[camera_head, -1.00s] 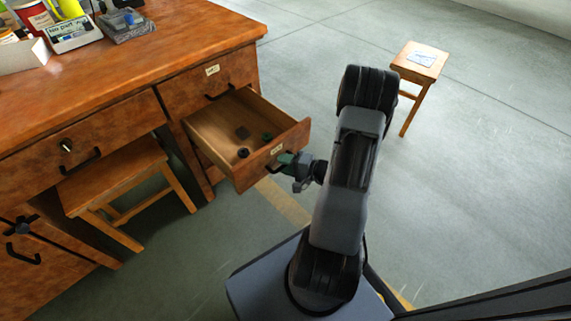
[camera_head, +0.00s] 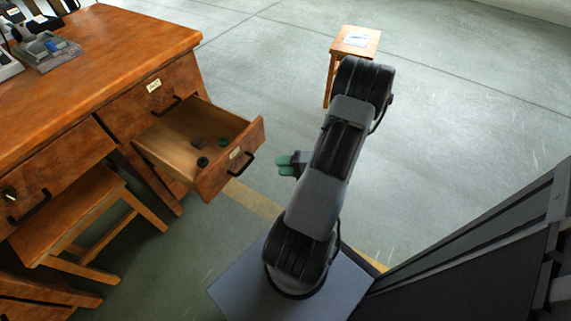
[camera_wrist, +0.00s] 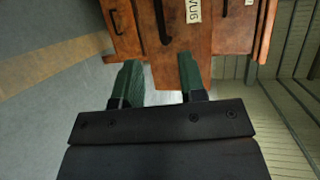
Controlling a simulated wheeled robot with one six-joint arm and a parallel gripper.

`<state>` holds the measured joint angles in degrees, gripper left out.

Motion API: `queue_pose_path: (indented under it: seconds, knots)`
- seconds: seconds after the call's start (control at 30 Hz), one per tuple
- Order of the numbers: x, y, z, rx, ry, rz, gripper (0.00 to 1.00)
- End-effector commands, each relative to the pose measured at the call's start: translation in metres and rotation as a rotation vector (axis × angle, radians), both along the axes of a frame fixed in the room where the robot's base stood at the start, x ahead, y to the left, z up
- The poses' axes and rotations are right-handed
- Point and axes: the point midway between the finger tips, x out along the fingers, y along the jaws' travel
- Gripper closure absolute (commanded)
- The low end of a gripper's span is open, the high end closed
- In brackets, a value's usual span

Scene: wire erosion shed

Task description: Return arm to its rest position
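My gripper (camera_head: 285,165) shows at the left of my arm in the head view, to the right of the open drawer (camera_head: 210,181) and apart from its handle (camera_head: 240,164). The drawer front, with a dark handle (camera_wrist: 162,22) and a label, shows beyond the fingertips there. My arm is bent up over my base; part of the wrist is hidden behind it.
The open drawer holds several small items, including a dark ring (camera_head: 202,161) and a green piece (camera_head: 222,142). The wooden desk (camera_head: 110,50) fills the left, with a stool (camera_head: 75,215) under it. Another stool (camera_head: 357,42) stands beyond my arm.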

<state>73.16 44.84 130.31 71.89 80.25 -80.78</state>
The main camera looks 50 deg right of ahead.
Motion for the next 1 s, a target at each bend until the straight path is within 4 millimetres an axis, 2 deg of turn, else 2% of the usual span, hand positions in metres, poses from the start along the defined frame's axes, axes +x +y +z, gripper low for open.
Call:
queue_pose_path:
  seconds: [0.2, 0.77, 0.87, 0.97, 1.0]
  knots:
    - [-0.006, -0.004, 0.001, 0.0, 0.0, 0.0, 0.62]
    - [-0.006, -0.004, 0.003, -0.001, 0.001, 0.002, 0.62]
    - [-0.002, 0.003, 0.019, -0.011, 0.017, 0.047, 0.62]
    - [0.007, 0.021, 0.059, -0.039, 0.071, 0.167, 0.62]
    - [0.011, 0.031, 0.081, -0.059, 0.105, 0.235, 0.62]
